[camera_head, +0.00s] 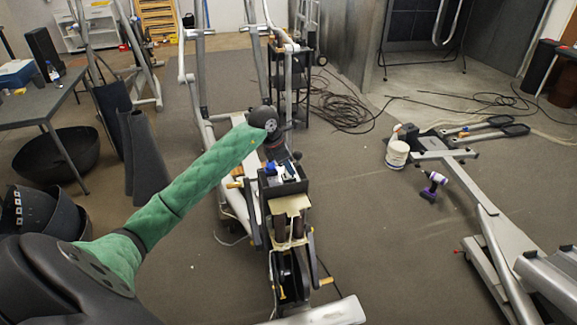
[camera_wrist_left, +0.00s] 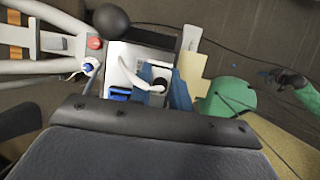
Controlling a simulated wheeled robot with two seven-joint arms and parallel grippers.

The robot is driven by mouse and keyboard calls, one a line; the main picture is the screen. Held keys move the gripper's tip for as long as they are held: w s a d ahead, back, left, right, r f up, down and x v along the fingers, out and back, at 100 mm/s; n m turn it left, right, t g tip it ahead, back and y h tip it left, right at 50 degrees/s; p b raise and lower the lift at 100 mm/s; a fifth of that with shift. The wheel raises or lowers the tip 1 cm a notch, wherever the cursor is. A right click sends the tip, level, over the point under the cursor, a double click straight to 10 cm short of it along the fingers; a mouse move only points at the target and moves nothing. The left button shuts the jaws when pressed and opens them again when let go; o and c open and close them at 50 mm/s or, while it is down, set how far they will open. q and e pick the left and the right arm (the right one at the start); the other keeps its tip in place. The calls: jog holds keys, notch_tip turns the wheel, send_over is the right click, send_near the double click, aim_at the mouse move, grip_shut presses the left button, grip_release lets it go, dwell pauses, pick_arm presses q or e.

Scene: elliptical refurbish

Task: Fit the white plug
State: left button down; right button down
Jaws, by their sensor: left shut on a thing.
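My left gripper (camera_head: 271,168) is over the top of the elliptical machine's frame, by a dark box-like housing (camera_head: 286,188). In the left wrist view, two blue finger-like pieces (camera_wrist_left: 163,85) close around the white plug (camera_wrist_left: 157,75), which has a dark round part beside it. A white curved cable (camera_wrist_left: 133,73) runs from it to the left across a light grey panel (camera_wrist_left: 118,72). My right gripper cannot be made out.
A black ball knob (camera_wrist_left: 111,20) and a red button (camera_wrist_left: 95,43) are close by. Black cable (camera_head: 342,108) lies coiled behind. A table (camera_head: 40,100) is at left.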

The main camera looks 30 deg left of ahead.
pick_arm(q)
jog(key=shift+f+b, duration=0.45)
jog(key=shift+f, duration=0.05)
pick_arm(e)
jog(key=shift+f, duration=0.5)
pick_arm(q)
jog(key=c, duration=1.2)
grip_release()
jog(key=shift+a+r, duration=0.1)
jog(key=b+v, duration=0.2)
jog(key=v, duration=0.5)
jog(key=shift+r+b, duration=0.25)
jog(key=shift+b, duration=0.1)
pick_arm(e)
jog(key=w+a+r, duration=0.2)
jog(key=w+r, duration=0.1)
jog(key=r, duration=1.2)
jog(key=shift+r, duration=0.4)
